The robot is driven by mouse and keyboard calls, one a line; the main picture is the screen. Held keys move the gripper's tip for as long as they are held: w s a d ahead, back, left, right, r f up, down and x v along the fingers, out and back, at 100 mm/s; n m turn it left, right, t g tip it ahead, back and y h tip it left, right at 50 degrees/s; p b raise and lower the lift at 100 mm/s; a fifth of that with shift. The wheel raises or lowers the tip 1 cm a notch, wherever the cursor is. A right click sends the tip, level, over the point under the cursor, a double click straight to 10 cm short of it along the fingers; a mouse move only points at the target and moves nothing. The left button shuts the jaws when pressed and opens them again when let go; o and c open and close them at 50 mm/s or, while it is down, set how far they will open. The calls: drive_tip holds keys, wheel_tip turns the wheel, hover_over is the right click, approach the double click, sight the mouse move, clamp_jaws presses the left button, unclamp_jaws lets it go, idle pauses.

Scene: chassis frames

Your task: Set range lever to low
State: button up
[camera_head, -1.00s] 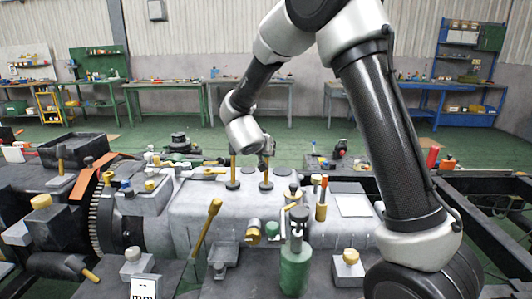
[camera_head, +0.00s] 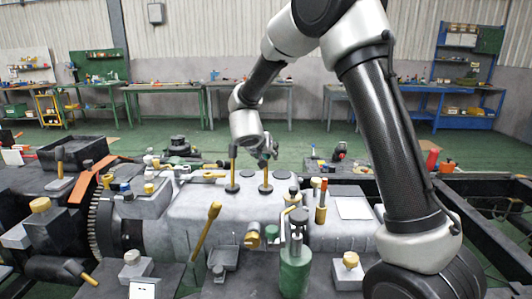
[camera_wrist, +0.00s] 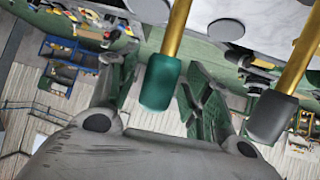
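Two upright levers with brass shafts stand on the grey housing (camera_head: 190,205). In the head view the left lever (camera_head: 233,172) has a dark knob; the right lever (camera_head: 266,178) has its top at my gripper (camera_head: 264,154). In the wrist view a green-knobbed lever (camera_wrist: 160,82) is between the two fingers of my gripper (camera_wrist: 157,92), with gaps visible on both sides. The other lever, with a dark grey knob (camera_wrist: 270,118), is outside the right finger. My gripper is open. I cannot read which lever is the range lever.
A longer brass lever (camera_head: 206,230) leans on the near side of the housing. A green cylinder (camera_head: 294,270) stands at the front. An orange bracket (camera_head: 92,178) is at the left. Workbenches (camera_head: 250,103) line the far wall, with open green floor before them.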

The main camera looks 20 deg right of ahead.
drive_tip(key=shift+s, duration=0.1)
drive_tip(key=v, duration=1.2)
